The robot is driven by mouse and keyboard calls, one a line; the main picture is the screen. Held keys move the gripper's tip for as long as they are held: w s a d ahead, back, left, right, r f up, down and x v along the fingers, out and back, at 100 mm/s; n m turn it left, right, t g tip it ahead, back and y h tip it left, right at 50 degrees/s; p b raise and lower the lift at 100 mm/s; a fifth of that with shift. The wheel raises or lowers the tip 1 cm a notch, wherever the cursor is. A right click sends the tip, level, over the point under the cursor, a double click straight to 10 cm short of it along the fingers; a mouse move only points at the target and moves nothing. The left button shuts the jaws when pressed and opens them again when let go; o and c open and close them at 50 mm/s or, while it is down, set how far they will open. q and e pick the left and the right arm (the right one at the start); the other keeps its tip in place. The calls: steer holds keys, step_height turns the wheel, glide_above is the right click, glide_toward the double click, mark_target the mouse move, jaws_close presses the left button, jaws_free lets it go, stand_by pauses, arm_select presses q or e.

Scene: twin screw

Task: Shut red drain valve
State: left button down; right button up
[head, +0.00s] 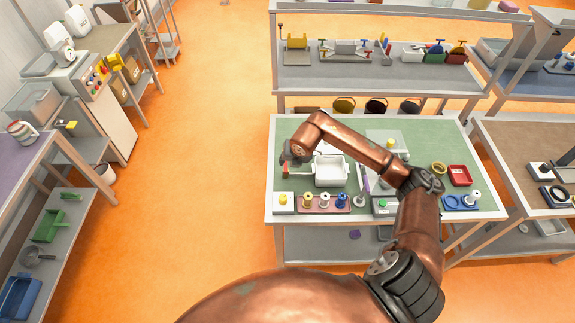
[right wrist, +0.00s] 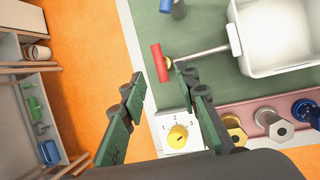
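The red drain valve handle (right wrist: 160,62) is a short red bar lying crosswise to the metal drain pipe (right wrist: 200,54). The pipe comes out of the side of a white basin (right wrist: 285,45), and a small yellow fitting shows at the handle. In the head view the handle (head: 285,169) sits left of the basin (head: 331,171). My right gripper (right wrist: 162,76) is open, its green-padded fingers apart, with the handle showing between and beyond the tips; I see no contact. In the head view the right gripper (head: 294,153) hangs at the table's left side. My left gripper is out of view.
A white box with a yellow dial (right wrist: 178,137) stands close to the right gripper. A pink tray (head: 326,203) with several spools lies in front of the basin. A blue peg (right wrist: 166,6) is beyond the handle. The orange floor (head: 215,160) left of the table is clear.

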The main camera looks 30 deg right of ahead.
steer(key=v, duration=0.6)
steer(key=shift+s+r, duration=0.2)
steer(key=shift+r, duration=0.2)
steer(key=shift+a, duration=0.1)
